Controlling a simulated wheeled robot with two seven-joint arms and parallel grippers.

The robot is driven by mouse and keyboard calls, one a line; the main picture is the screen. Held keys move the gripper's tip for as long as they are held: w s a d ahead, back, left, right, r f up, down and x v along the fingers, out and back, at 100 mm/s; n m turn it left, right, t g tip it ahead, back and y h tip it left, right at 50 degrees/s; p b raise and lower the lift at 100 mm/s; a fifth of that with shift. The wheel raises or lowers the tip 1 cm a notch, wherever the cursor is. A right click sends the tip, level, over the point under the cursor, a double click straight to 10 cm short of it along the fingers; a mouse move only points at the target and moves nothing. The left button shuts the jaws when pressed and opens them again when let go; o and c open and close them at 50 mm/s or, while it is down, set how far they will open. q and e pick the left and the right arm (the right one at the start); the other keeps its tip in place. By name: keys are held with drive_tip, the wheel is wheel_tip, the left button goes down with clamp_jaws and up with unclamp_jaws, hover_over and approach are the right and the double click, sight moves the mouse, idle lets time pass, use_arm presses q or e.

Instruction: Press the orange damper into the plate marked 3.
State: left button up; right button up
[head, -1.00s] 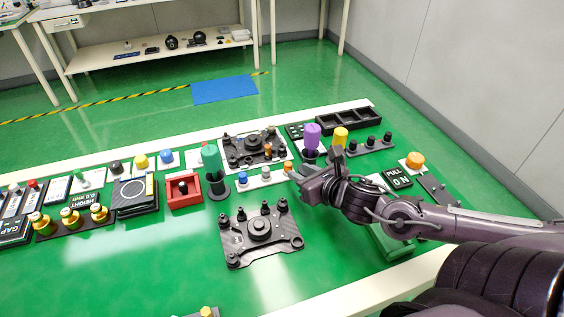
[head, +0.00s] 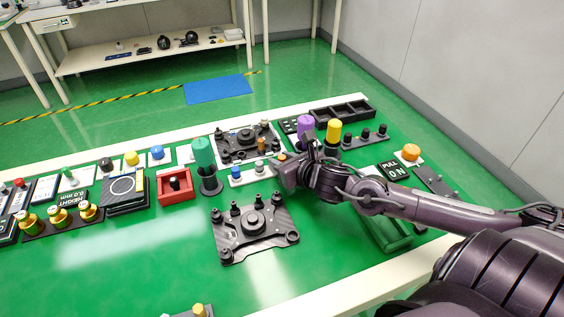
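The orange damper (head: 283,157) shows as a small orange top at the right end of a pale strip (head: 248,178), in line with a blue damper (head: 236,171) and a white damper (head: 260,166). My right gripper (head: 280,173) is low at that end and hides the damper's lower part. Whether its fingers touch or hold it I cannot tell. A dark plate with upright posts and a central hub (head: 252,224) lies in front. A similar fitted plate (head: 233,155) lies behind the strip. No number 3 is legible on either. My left gripper is not in view.
A teal-green cylinder (head: 203,153) stands left of the strip. Purple (head: 305,128) and yellow (head: 333,131) cylinders stand close behind my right gripper. Green tabletop is clear left of the front plate.

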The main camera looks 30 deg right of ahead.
clamp_jaws()
idle(0.4)
